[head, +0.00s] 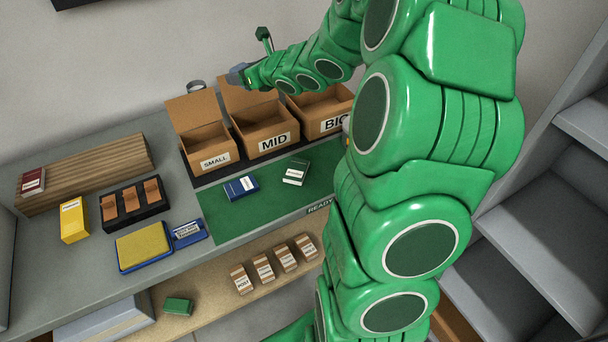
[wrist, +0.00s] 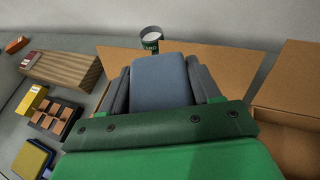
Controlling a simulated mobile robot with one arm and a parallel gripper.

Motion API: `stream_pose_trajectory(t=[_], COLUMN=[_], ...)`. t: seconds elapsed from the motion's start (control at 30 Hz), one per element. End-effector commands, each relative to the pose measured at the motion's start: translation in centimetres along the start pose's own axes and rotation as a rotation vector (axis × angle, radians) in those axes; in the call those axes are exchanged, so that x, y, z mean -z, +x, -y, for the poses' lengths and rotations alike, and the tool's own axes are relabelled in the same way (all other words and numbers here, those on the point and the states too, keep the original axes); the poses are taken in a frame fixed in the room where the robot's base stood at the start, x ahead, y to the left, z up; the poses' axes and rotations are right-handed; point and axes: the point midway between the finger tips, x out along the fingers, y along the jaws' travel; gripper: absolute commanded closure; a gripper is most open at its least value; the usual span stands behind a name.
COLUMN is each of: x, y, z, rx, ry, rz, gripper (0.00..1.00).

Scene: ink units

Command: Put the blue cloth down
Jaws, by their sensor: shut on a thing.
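My gripper (head: 246,76) is at the back of the counter in the head view, in front of the raised lid of the MID box (head: 264,140). In the wrist view my gripper (wrist: 161,90) is shut on the blue cloth (wrist: 160,80), a flat blue-grey piece between the two dark fingers. In the head view the cloth (head: 236,74) shows only as a small blue-grey patch at the gripper's tip. The gripper hides what lies directly below the cloth in the wrist view.
The SMALL box (head: 214,161) and BIG box (head: 332,124) stand open beside MID. A yellow pad (head: 145,246) and black tray (head: 132,205) lie left.

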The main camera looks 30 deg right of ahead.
Motion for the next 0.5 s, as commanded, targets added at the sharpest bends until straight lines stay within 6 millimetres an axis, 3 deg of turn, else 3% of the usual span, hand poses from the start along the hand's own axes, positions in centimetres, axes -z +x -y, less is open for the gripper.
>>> stream_pose_trajectory(t=[0.2,0.5], x=[2.5,6.0], y=[-2.8,-6.7], z=[2.0,3.5], rx=[-0.030,-0.083], ry=[-0.013,-0.035], rz=[0.001,0.000], gripper=[0.67,0.67])
